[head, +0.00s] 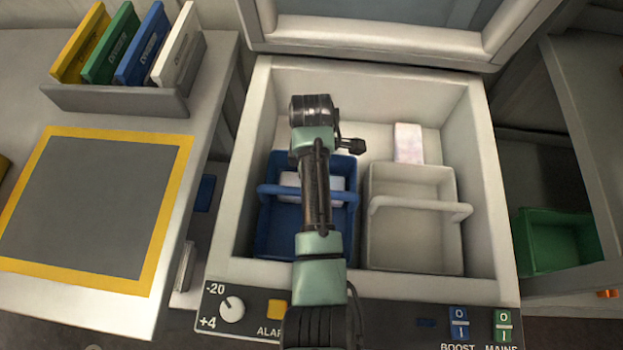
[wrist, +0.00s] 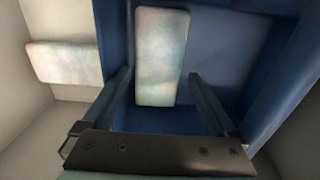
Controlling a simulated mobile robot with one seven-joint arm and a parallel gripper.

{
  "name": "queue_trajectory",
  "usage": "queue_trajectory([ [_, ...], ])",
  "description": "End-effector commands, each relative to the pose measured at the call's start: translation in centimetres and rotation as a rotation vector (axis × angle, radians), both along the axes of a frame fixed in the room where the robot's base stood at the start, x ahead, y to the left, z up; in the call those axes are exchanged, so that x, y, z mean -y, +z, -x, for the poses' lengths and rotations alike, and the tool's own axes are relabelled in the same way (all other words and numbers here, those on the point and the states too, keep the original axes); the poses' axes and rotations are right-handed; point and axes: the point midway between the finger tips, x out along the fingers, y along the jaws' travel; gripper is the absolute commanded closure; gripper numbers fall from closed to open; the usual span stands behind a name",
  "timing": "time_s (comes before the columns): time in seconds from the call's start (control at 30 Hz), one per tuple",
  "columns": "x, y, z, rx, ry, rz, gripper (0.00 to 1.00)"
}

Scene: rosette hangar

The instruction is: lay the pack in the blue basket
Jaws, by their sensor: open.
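The blue basket (head: 262,232) stands in the left part of the open chest, its handle raised across it. A whitish pack (head: 291,186) lies inside it, partly hidden by my arm and the handle. In the wrist view the pack (wrist: 161,58) lies lengthwise in the blue basket (wrist: 222,62). My gripper (wrist: 160,78) is open over the basket, with one finger on each side of the pack's near part. I cannot tell whether the fingers touch it. In the head view my arm hides the fingers.
A pale basket (head: 372,237) stands to the right. A second whitish pack (head: 408,143) lies behind it, outside both baskets. The chest walls (head: 486,190) surround the baskets. A yellow-edged grey mat (head: 85,205) lies on the left counter; a green basket (head: 545,245) sits at right.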

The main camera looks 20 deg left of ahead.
Motion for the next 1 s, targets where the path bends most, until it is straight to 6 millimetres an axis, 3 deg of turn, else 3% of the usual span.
queue_trajectory([
  [0.03, 0.0, 1.6, -0.2, 0.008, -0.001, -0.002, 0.00],
  [0.2, 0.0, 5.5, -0.2, 0.007, -0.001, -0.001, 0.00],
  [0.4, 0.0, 8.9, -0.1, 0.004, 0.000, -0.001, 0.00],
  [0.6, 0.0, 10.2, -0.1, 0.002, 0.000, -0.001, 0.00],
  [0.87, 0.0, 10.4, -0.2, 0.009, -0.005, -0.003, 0.00],
  [1.0, -0.6, 12.7, -2.8, 0.146, -0.097, -0.056, 0.00],
])
